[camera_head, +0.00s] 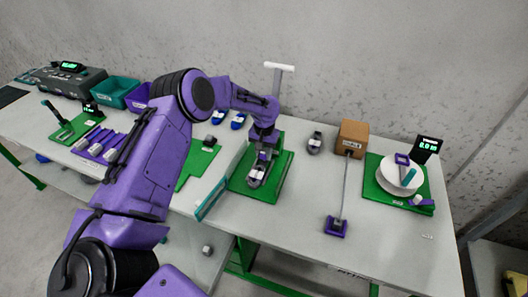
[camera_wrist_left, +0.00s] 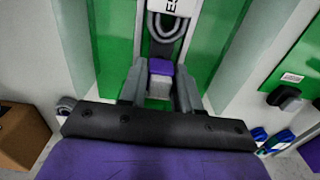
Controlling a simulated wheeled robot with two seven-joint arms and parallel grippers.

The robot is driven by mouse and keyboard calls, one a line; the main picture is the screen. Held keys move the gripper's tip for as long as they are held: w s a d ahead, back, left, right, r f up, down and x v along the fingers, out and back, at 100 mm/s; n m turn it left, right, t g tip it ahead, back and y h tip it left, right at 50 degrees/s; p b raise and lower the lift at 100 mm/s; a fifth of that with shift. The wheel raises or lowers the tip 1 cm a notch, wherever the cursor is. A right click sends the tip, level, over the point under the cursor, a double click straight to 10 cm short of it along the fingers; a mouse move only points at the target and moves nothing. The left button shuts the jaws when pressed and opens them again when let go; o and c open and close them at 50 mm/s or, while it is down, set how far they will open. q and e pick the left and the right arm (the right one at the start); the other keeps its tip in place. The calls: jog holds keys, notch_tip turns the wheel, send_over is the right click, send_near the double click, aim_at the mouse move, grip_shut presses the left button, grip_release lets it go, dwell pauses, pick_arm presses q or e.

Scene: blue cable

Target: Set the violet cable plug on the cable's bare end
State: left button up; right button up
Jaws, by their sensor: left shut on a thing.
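My left gripper (camera_head: 263,152) reaches down over the green board at the middle of the table. In the left wrist view its two grey fingers (camera_wrist_left: 160,90) are shut on a small violet plug (camera_wrist_left: 160,68) with a pale grey block part. Just beyond the plug, a dark grey cable loop (camera_wrist_left: 166,28) lies in a white labelled holder (camera_wrist_left: 181,8) on the green board (camera_wrist_left: 118,40). The plug's far edge is close to the loop; I cannot tell whether they touch. The cable's bare end is not clearly visible. My right gripper is not in view.
A brown box (camera_head: 353,135) and a violet-based stand (camera_head: 335,227) are to the right, with a white spool (camera_head: 401,174) farther right. Blue plugs (camera_head: 238,120) lie behind. A violet rack (camera_head: 98,147) and teal bin (camera_head: 114,91) are left. The front right table is clear.

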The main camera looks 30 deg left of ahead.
pick_arm(q)
jog(key=shift+f+b, duration=0.35)
jog(key=shift+f, duration=0.35)
dwell(0.4)
jog(key=o, duration=0.9)
jog(key=shift+r, duration=0.1)
notch_tip(320, 180, up, 8)
jog(key=p, duration=0.7)
jog(key=shift+d, duration=0.1)
